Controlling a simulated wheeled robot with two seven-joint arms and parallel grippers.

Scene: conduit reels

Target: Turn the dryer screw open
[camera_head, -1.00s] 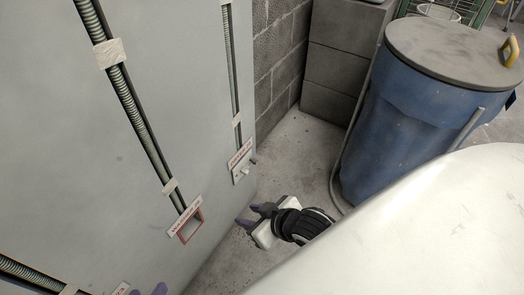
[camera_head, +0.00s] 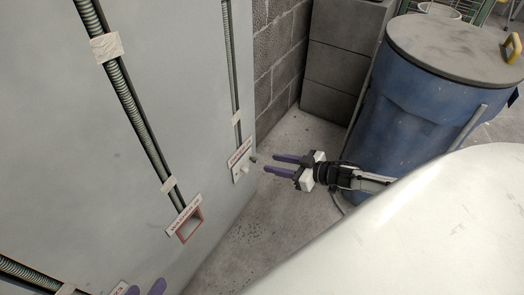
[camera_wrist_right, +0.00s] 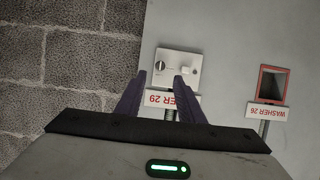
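A white fixture plate (camera_head: 240,173) is on the grey wall panel under a red-lettered label (camera_head: 238,153); a small knob (camera_head: 253,158) juts from it. The label (camera_wrist_right: 160,102) is partly hidden by a finger. My right gripper (camera_head: 271,163) is open and empty, its purple fingers pointing at the plate, just short of it.
A red-framed opening (camera_head: 190,226) labelled as a washer is left of the plate. Ribbed conduits (camera_head: 130,105) run along the panel. A blue barrel (camera_head: 410,110) stands right, behind my right arm. Concrete floor (camera_head: 285,215) is clear below the gripper.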

